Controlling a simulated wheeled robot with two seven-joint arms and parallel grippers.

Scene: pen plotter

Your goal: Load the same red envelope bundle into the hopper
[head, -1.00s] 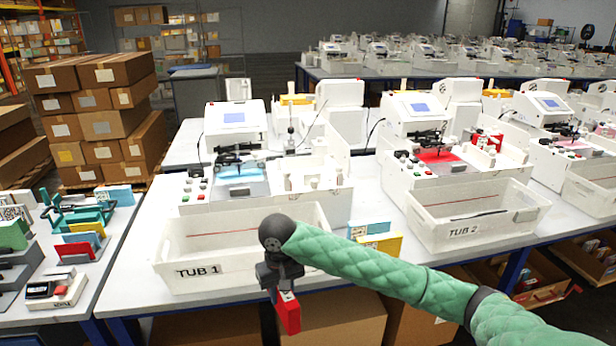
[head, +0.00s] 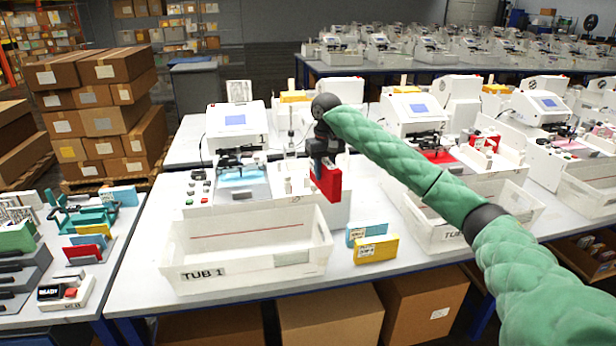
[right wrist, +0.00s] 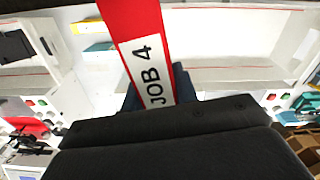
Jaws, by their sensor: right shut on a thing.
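My right gripper (head: 326,158) is shut on the red envelope bundle (head: 327,181). It holds the bundle in the air at the right end of the first plotter machine (head: 237,122), above and behind the right end of TUB 1. In the right wrist view the red bundle (right wrist: 132,22) carries a white label reading "JOB 4". A blue sheet (head: 243,178) lies on the first machine's bed. The hopper cannot be told for certain; the white part by the bundle is partly hidden by the gripper and bundle. My left gripper is not in view.
TUB 1 (head: 185,262) stands in front of the first machine. TUB 2 (head: 428,238) is partly hidden behind my right arm. Stacked cartons (head: 105,122) stand at left.

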